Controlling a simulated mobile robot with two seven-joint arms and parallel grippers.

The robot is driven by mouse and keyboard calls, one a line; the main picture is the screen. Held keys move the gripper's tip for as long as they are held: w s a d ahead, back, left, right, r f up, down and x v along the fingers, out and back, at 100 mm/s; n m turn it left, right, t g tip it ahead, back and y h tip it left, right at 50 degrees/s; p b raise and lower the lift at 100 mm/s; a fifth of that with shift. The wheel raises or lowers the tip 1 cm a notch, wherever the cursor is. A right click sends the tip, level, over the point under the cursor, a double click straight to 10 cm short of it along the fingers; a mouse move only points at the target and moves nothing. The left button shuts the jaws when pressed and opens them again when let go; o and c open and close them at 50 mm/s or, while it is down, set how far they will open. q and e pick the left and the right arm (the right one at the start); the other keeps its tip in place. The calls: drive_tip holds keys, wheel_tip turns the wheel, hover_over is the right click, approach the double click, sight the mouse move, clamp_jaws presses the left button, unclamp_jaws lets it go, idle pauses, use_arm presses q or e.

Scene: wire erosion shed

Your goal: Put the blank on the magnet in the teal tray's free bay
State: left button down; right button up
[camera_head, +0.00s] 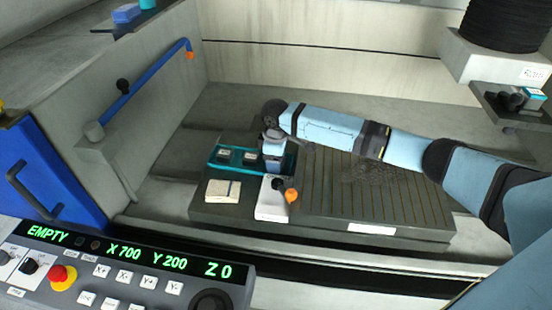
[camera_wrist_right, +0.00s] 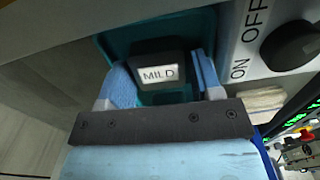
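The teal tray (camera_head: 211,165) is left of the magnet. Two dark blanks with pale labels, the left one (camera_head: 224,153) and the middle one (camera_head: 250,156), sit in its bays. My right gripper (camera_head: 273,150) is at the tray's right end and hides that bay in the head view. In the right wrist view its light blue fingers (camera_wrist_right: 163,75) close in on both sides of a dark blank labelled MILD (camera_wrist_right: 158,75), with teal tray around it. I cannot tell whether this blank rests on the bay floor. The ribbed magnet plate (camera_head: 350,195) looks bare. My left gripper is not in view.
A cream pad (camera_head: 222,191) lies in front of the tray. The console (camera_head: 120,265) reads EMPTY.

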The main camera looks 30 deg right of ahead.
wheel_tip(320, 180, up, 12)
drive_tip(key=shift+r+p, duration=0.15)
drive_tip(key=shift+p, duration=0.2)
idle(0.6)
